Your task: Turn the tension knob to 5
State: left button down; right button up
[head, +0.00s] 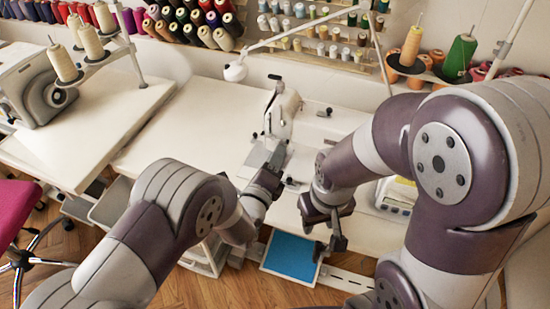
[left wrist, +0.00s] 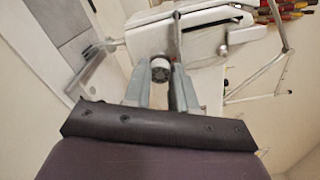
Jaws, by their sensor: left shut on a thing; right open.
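The white sewing machine (head: 284,112) stands on the white table, and its body fills the upper part of the left wrist view (left wrist: 200,38). My left gripper (head: 279,158) reaches to the front of the machine. In the left wrist view its two grey fingers (left wrist: 162,82) are closed around a small round knob (left wrist: 160,66) with a dark rim and pale face. The number on the knob is too small to read. In the head view the knob is hidden. My right gripper (head: 334,240) is open and empty, in front of the table's front edge.
Thread spools line the wall rack (head: 320,30). Another machine (head: 35,85) stands on the left table, with a pink chair (head: 15,210) in front. A white device (head: 397,196) lies beside my right arm. A blue panel (head: 291,256) is below the table edge. The table's left part is clear.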

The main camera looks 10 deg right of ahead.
dwell(0.3)
pick_arm(q)
jog(key=c, duration=0.9)
grip_release()
jog(key=shift+s, duration=0.1)
jog(key=v, duration=1.2)
jog(key=shift+s+a, duration=0.2)
